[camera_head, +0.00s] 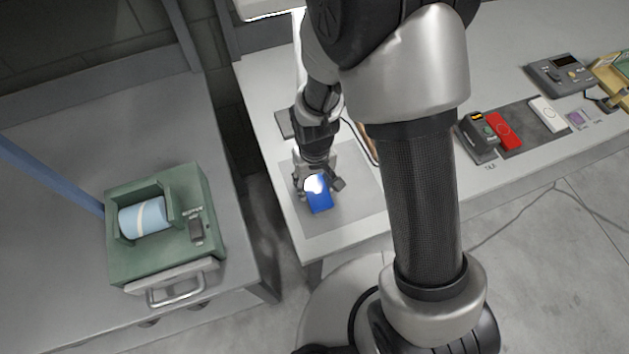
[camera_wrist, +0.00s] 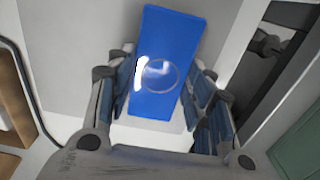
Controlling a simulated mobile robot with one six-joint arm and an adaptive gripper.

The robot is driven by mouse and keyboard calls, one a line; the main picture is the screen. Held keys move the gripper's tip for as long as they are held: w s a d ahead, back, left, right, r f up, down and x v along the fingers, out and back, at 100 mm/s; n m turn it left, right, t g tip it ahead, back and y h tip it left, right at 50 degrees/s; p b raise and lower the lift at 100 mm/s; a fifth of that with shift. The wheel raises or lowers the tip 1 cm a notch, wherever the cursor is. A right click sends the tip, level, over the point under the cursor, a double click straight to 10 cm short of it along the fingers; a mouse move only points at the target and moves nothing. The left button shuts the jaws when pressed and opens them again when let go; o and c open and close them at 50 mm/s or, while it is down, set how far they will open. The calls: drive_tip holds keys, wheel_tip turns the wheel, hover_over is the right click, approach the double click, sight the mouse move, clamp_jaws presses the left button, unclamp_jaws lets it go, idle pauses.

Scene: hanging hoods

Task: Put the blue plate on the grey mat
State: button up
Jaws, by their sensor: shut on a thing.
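The blue plate (camera_head: 319,198) is a flat rectangle with a round ring mark on its face. In the wrist view the blue plate (camera_wrist: 168,55) sits between the fingers of my gripper (camera_wrist: 162,95), which is shut on it. In the head view my gripper (camera_head: 319,184) is over the grey mat (camera_head: 350,205) on the light table. The mat also shows behind the plate in the wrist view (camera_wrist: 80,50). Whether the plate touches the mat cannot be told. My arm hides part of the mat's surroundings.
A red plate (camera_head: 503,131) and a white plate (camera_head: 546,114) lie on a dark strip at the right, near a dark device (camera_head: 477,135). A green machine with a light blue roll (camera_head: 143,218) stands on the left bench. A gap separates the bench from the table.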

drive_tip(key=shift+f+b, duration=0.35)
drive_tip(key=shift+f, duration=0.1)
drive_tip(key=o, duration=1.2)
wheel_tip(320, 180, up, 12)
